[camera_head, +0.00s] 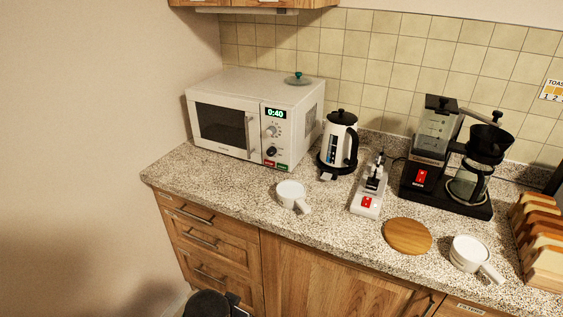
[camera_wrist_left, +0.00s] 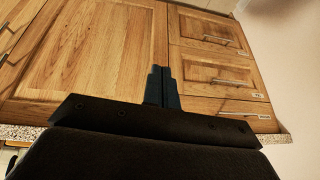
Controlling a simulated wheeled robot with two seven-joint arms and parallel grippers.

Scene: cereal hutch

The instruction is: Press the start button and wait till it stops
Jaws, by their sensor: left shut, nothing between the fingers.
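The white microwave (camera_head: 226,110) stands at the back left of the counter with its door shut. Its display (camera_head: 275,113) reads 0:40 in green. Below the knobs are a red button (camera_head: 269,163) and a green button (camera_head: 283,165); their labels are too small to read. My left gripper (camera_wrist_left: 162,84) is shut and empty in the left wrist view, in front of wooden cabinet fronts and apart from the microwave. In the head view a dark part of my arm shows at the bottom edge, below the counter. My right gripper is out of view.
A white kettle (camera_head: 338,142) stands right of the microwave. A white cup (camera_head: 291,195) sits in front of it near the counter edge. A power strip (camera_head: 368,193), coffee maker (camera_head: 434,160), round board (camera_head: 407,236), second cup (camera_head: 469,252) and bread rack (camera_head: 541,240) occupy the right.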

